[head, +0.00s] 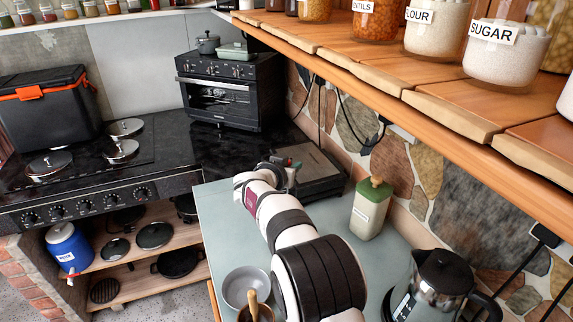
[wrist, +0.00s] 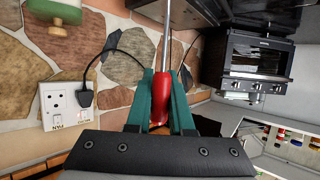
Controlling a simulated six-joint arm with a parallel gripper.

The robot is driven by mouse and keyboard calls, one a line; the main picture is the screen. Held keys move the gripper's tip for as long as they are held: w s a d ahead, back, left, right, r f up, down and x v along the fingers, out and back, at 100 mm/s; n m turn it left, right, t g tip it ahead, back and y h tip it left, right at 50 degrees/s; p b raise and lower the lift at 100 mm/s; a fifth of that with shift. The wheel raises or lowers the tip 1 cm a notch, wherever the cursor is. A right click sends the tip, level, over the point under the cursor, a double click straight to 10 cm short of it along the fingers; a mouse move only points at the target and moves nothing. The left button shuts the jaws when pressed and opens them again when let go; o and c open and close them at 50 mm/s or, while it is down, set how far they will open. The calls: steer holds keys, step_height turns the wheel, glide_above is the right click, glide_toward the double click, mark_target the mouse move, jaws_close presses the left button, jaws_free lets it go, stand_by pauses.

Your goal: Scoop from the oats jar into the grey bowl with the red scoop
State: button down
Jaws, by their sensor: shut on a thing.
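My gripper (wrist: 162,82) is shut on the red handle of the scoop (wrist: 163,68) in the wrist view. The scoop's thin metal shaft runs up past the top edge, so its bowl end is out of sight. In the head view my gripper (head: 283,168) is small, over the back of the counter. The grey bowl (head: 232,290) stands at the counter's front left, beside my arm and well apart from the gripper. A jar of pale contents with a green lid (head: 370,208) stands right of my arm; its label is unreadable, so I cannot confirm it holds oats.
A dark press-like appliance (head: 318,172) is close to my gripper. A kettle (head: 435,285) stands at front right. A brown pot with a wooden handle (head: 262,314) is by the bowl. A wooden shelf (head: 400,88) with jars overhangs the right. The stone wall has a socket (wrist: 62,105).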

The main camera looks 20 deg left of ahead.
step_height(320, 180, down, 12)
steer(key=shift+r, duration=0.25)
stand_by(0.4)
stand_by(0.7)
step_height(320, 180, up, 11)
steer(key=shift+f, duration=0.2)
stand_by(0.6)
steer(key=s+a+f+m+h, duration=0.1)
steer(key=s+a+f, duration=0.1)
steer(key=s, duration=0.7)
steer(key=s+a+f+m+h, duration=0.2)
steer(key=s+f, duration=0.2)
steer(key=s, duration=0.6)
steer(key=shift+a+f+g, duration=0.3)
steer(key=shift+a+f, duration=0.05)
steer(key=shift+f, duration=0.05)
steer(key=shift+d, duration=0.1)
